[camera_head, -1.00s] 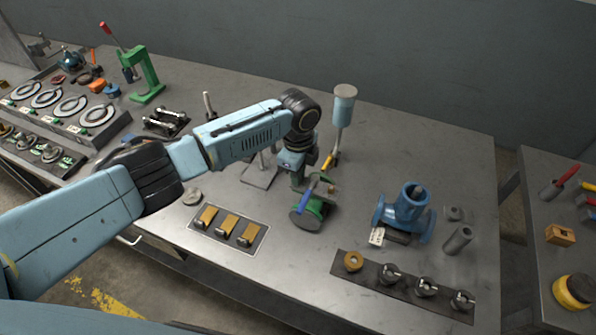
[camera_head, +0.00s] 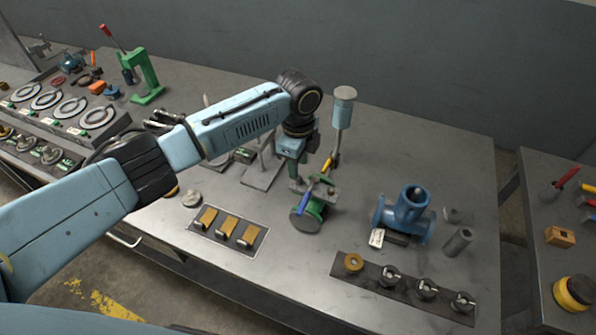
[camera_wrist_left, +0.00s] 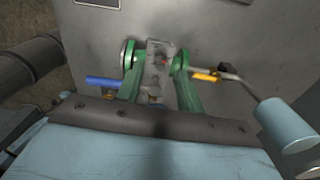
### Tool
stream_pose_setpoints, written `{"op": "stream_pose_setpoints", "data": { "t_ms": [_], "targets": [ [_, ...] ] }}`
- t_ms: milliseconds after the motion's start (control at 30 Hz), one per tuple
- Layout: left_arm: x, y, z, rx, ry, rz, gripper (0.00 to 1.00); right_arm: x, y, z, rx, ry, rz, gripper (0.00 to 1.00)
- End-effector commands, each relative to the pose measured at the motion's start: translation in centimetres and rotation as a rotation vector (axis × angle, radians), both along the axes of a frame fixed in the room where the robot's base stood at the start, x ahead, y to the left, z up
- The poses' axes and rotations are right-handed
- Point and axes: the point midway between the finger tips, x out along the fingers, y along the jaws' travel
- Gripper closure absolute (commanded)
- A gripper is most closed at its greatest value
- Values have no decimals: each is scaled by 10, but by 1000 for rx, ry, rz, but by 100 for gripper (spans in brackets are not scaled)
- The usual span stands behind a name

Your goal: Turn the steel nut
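A green valve-like fixture (camera_head: 308,217) with a round grey end disc stands near the middle of the bench. In the left wrist view, a grey metal part (camera_wrist_left: 156,66) sits at its centre. I cannot pick out the steel nut for certain there. A blue handle (camera_head: 304,203) and a yellow handle (camera_head: 328,164) stick out on opposite sides. My left gripper (camera_head: 303,182) points down at the fixture from above; its fingertips are at or very near the grey part. Whether they grip it is unclear. My right gripper is out of view.
A blue valve body (camera_head: 404,212) stands to the right. A dark strip (camera_head: 374,279) with several round parts lies in front. A tray (camera_head: 258,243) with brass pieces is front left. A blue-grey cylinder on a stem (camera_head: 344,108) rises close behind the gripper. The back right of the bench is clear.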

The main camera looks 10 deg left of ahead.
Motion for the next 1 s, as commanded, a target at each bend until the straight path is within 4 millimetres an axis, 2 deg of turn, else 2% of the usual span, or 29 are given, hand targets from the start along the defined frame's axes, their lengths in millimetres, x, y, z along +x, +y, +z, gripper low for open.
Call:
{"op": "stream_pose_setpoints", "data": {
  "t_ms": [33, 200, 400, 600, 1000],
  "targets": [
    [1, 1, 13, 0, -4, -2, 63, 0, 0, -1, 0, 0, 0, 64],
    [1, 0, 51, -1, -4, -1, 63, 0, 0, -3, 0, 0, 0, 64],
    [0, 0, 80, 0, -2, 0, 63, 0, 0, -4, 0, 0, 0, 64],
    [0, 1, 88, 1, 0, 1, 63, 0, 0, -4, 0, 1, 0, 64],
    [0, 0, 88, 1, 0, 0, 63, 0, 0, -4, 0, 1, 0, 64]
  ]
}}
